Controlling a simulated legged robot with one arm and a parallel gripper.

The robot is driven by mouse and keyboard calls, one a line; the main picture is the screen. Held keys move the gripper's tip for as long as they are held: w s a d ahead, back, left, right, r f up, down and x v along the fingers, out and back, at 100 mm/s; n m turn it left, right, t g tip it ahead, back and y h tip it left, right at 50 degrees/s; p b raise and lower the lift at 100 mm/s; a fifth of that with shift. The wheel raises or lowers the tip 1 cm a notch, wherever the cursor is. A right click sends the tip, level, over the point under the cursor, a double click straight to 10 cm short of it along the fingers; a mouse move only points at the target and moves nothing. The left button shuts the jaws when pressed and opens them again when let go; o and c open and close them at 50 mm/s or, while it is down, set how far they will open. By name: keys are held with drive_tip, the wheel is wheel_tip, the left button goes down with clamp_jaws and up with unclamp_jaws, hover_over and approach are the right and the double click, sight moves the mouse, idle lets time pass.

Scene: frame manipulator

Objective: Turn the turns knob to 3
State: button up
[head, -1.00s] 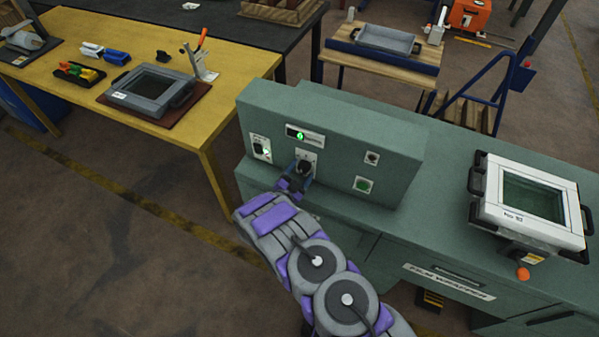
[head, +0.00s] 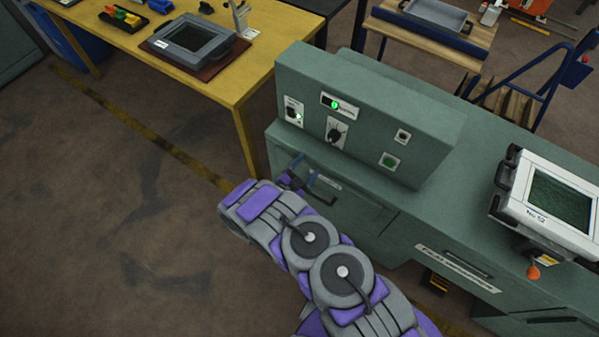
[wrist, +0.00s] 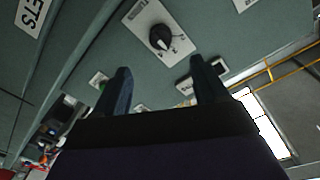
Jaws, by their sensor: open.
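The turns knob (head: 335,135) is a black dial on a white plate on the green machine's front panel. It also shows in the wrist view (wrist: 161,38), with numbers around it and a white pointer mark toward the plate's numbered side; I cannot tell surely which number it points to. My gripper (head: 304,176) is below and left of the knob in the head view, apart from it. In the wrist view my gripper (wrist: 160,85) has its two fingers spread with nothing between them, and the knob lies beyond the fingertips.
A white-framed box (head: 548,200) stands on the machine at right. A yellow table (head: 225,85) is at left. Floor at left is clear.

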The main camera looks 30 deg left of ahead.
drive_tip(key=shift+s+a, duration=0.15)
drive_tip(key=shift+s, duration=0.75)
drive_tip(key=shift+s+a, duration=0.1)
drive_tip(key=shift+s, duration=0.8)
drive_tip(key=shift+f, duration=0.1)
